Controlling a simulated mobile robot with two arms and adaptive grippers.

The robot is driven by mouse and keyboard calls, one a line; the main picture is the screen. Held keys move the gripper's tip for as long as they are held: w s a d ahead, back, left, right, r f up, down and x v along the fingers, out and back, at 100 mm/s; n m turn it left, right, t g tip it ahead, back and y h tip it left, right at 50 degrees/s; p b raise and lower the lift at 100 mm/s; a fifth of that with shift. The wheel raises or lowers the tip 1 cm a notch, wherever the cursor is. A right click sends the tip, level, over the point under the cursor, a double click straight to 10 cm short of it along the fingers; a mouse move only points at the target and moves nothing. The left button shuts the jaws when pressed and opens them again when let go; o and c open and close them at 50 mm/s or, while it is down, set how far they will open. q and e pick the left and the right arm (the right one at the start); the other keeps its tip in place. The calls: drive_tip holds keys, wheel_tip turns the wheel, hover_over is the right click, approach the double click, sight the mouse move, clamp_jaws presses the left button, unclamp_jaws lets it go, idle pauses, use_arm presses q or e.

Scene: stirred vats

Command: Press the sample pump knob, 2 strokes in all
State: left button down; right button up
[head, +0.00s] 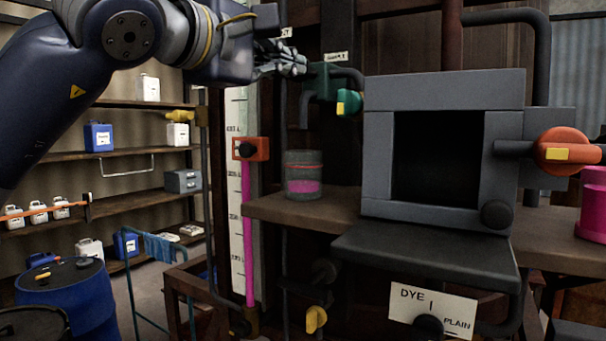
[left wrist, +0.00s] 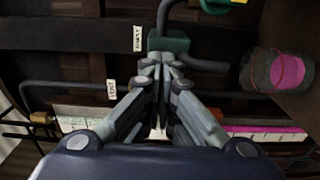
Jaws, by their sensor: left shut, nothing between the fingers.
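The sample pump appears to be the dark green block (head: 322,84) with a grey spout, fixed to the dark wall panel under a small white label (head: 336,57). The block also shows in the left wrist view (left wrist: 172,43), straight ahead of the fingertips. A separate knob on it cannot be made out; the fingers may hide it. My left gripper (head: 303,66) is shut and empty, its tips at the upper left of the block. Whether they touch it I cannot tell. My right gripper is not in view. A clear beaker (head: 303,188) with pink liquid stands below the spout.
A green valve with a yellow tag (head: 349,102) sits right of the pump. A sight gauge with a pink column (head: 247,220) and an orange clamp (head: 250,149) stands to the left. A grey box (head: 443,88) with a dark opening stands right on the wooden shelf (head: 300,212).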

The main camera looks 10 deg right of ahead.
use_arm(q)
drive_tip(key=shift+w+d, duration=0.1)
drive_tip(key=p+x, duration=0.1)
drive_tip(key=x, duration=0.2)
idle(0.6)
drive_tip(key=b+v, duration=0.1)
drive_tip(key=v, duration=0.2)
drive_tip(key=shift+b, duration=0.4)
idle(0.4)
idle(0.4)
